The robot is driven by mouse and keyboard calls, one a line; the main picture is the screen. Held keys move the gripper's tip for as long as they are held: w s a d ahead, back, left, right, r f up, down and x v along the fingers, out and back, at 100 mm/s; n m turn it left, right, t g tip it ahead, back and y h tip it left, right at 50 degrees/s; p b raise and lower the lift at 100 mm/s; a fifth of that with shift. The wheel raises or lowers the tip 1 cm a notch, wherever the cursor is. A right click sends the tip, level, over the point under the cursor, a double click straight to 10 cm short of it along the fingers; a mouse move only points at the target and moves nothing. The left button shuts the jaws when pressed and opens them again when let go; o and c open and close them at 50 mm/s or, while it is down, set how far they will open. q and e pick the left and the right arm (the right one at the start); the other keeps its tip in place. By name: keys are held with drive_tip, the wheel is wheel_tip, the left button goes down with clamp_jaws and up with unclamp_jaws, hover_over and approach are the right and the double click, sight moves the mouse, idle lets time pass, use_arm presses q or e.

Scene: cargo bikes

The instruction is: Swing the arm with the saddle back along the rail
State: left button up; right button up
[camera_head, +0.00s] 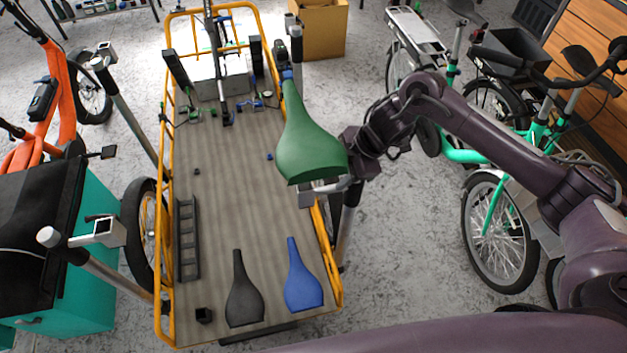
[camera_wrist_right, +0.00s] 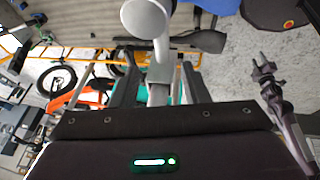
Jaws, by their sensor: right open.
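A green saddle (camera_head: 305,140) sits above the right rail (camera_head: 326,228) of the cargo bed, its wide end toward me. Beneath its wide end shows part of a silver metal arm (camera_head: 322,188); the saddle hides the rest. My right gripper (camera_head: 338,178) is at the saddle's right edge, partly hidden by it. In the right wrist view its two dark fingers (camera_wrist_right: 160,88) stand apart, with a silver bar (camera_wrist_right: 158,93) and a round-capped post (camera_wrist_right: 146,18) in line between them. I cannot tell whether they touch the bar. My left gripper is not in view.
A black saddle (camera_head: 243,295) and a blue saddle (camera_head: 301,280) lie on the bed's near end. Silver post stands (camera_head: 85,255) flank the bed on the left. A green bike (camera_head: 497,225) stands at right, beyond my right arm. A cardboard box (camera_head: 320,30) is behind.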

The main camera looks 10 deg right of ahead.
sight(327, 188)
drive_tip(key=x, duration=0.3)
drive_tip(key=p+x, duration=0.1)
drive_tip(key=x, duration=0.1)
drive_tip(key=shift+d+f, duration=0.2)
drive_tip(key=shift+f, duration=0.35)
drive_tip(key=shift+a+f, duration=0.2)
drive_tip(key=shift+f, duration=0.25)
drive_tip(key=c, duration=0.8)
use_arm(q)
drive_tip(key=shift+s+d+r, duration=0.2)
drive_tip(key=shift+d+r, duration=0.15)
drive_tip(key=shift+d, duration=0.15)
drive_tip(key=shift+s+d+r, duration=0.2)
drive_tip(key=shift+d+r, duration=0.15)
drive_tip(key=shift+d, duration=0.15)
use_arm(e)
clamp_jaws()
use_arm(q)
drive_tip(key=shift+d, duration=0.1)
